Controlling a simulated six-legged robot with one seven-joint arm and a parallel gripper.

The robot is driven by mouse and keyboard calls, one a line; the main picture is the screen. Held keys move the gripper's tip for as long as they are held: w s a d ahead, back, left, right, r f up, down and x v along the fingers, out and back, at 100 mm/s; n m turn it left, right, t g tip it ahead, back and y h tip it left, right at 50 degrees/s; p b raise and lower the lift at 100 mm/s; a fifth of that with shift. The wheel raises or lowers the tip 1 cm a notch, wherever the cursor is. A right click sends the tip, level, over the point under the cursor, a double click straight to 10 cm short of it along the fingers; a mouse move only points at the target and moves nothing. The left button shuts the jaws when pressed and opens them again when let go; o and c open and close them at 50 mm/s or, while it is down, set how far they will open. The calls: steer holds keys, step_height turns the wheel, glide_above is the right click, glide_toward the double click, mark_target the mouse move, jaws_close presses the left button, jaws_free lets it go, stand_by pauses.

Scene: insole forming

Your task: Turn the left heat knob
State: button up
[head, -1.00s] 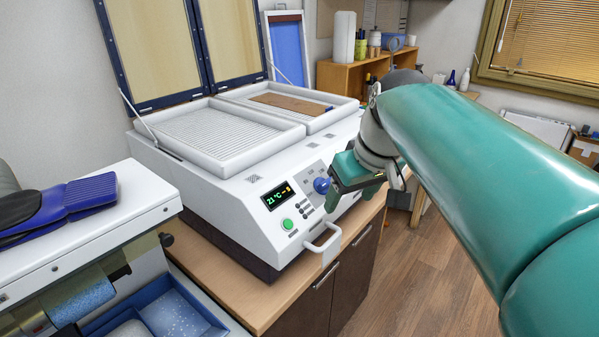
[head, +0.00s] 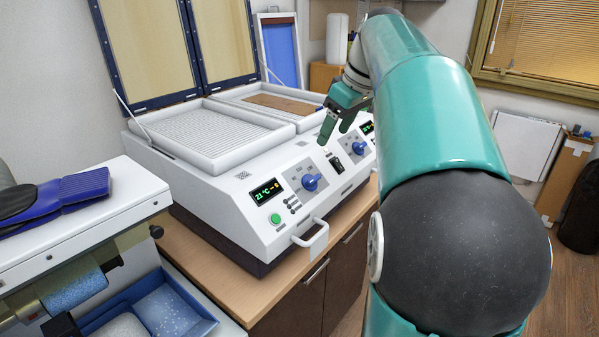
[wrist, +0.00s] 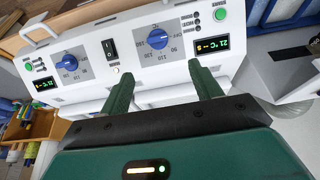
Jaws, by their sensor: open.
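The left heat knob (head: 310,183) is a blue knob on a grey dial plate, beside the left display on the white machine's sloped front. In the wrist view, which shows the panel upside down, the left knob (wrist: 158,39) is the one on the right, beyond and between my fingertips. My gripper (head: 334,136) is open and empty, up and to the right of the left knob in the head view, apart from it. Its two green fingers (wrist: 162,76) also show in the wrist view. The right knob (head: 358,148) is a similar blue one.
A black switch (head: 336,164) sits between the knobs. A green button (head: 275,218) is below the left display (head: 265,191). A white handle (head: 312,235) sticks out in front of the machine. A blue tray (head: 170,310) stands lower left.

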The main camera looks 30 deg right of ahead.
mark_target(316, 179)
steer(key=x, duration=1.4)
steer(key=shift+d, duration=0.2)
steer(key=c, duration=1)
